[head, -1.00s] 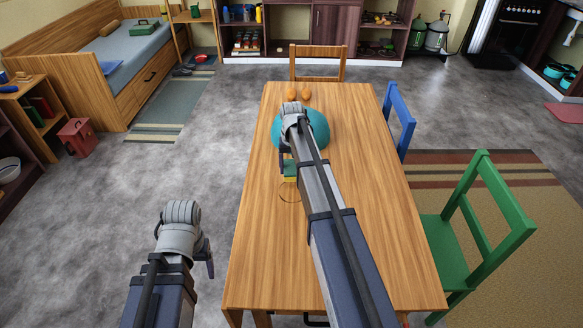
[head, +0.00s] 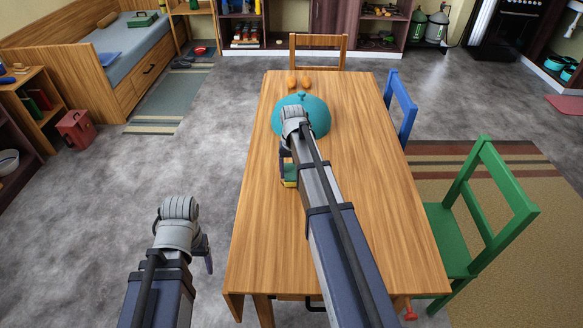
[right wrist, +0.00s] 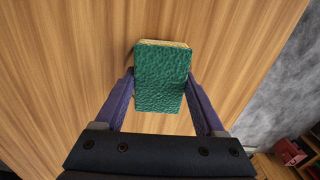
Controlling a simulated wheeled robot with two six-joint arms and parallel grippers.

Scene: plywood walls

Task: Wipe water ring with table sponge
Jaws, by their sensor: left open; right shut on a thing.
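The sponge (head: 289,181), green with a yellow layer, is at the wooden table's (head: 258,235) surface left of my right forearm. In the right wrist view the sponge (right wrist: 161,80) sits between the two fingers of my right gripper (right wrist: 160,76), which is shut on it. My right gripper (head: 287,165) is mostly hidden by its arm in the head view. The water ring is not clearly visible now; a small dark arc (right wrist: 128,60) shows at the sponge's left edge in the wrist view. My left gripper (head: 208,260) is open, over the floor left of the table.
A teal dome (head: 314,115) stands on the table beyond my right gripper, with orange objects (head: 298,81) behind it. A wooden chair (head: 319,45), a blue chair (head: 401,105) and a green chair (head: 455,240) surround the table. The near tabletop is clear.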

